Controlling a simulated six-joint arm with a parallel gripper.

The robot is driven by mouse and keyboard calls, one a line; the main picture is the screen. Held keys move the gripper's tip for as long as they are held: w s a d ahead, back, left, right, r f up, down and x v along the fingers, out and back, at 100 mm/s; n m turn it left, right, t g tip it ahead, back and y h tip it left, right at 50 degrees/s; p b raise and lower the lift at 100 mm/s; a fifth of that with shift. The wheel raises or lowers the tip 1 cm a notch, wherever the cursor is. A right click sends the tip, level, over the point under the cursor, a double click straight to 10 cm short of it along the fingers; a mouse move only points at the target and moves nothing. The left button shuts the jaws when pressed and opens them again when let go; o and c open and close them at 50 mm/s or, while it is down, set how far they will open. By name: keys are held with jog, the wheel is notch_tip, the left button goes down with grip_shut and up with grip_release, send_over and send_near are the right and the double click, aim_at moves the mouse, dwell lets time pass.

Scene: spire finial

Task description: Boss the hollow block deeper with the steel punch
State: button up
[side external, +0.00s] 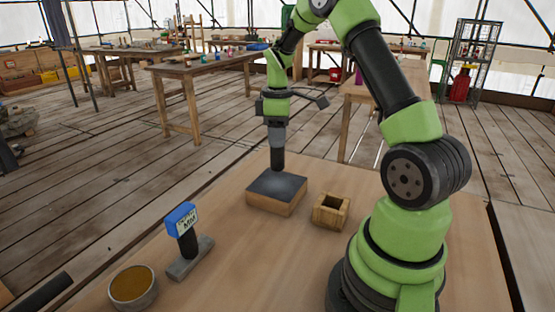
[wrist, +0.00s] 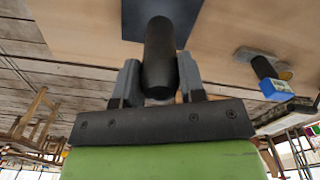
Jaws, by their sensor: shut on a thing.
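My gripper (side external: 277,146) points straight down and is shut on a dark cylinder that looks like the steel punch (side external: 278,161). The punch is upright, its lower end at the dark top of a low wooden block (side external: 285,206); I cannot tell whether it touches. In the wrist view my gripper (wrist: 160,80) has a finger on each side of the punch (wrist: 159,50), with the dark top (wrist: 138,18) beyond it. A small wooden block with a square hollow (side external: 331,211), likely the hollow block, stands to the right, apart from the gripper.
At the left, a blue-headed tool (side external: 183,220) stands upright on a grey base (side external: 190,260); its head also shows in the wrist view (wrist: 276,90). A round bowl with amber contents (side external: 133,286) is near the front. The tabletop between these and the dark-topped block is clear.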

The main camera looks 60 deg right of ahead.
aim_at(278, 150)
jog(key=shift+f, duration=0.1)
dwell(0.3)
jog(key=shift+f, duration=2)
grip_shut()
jog(key=shift+r, duration=0.1)
jog(key=shift+r, duration=2.1)
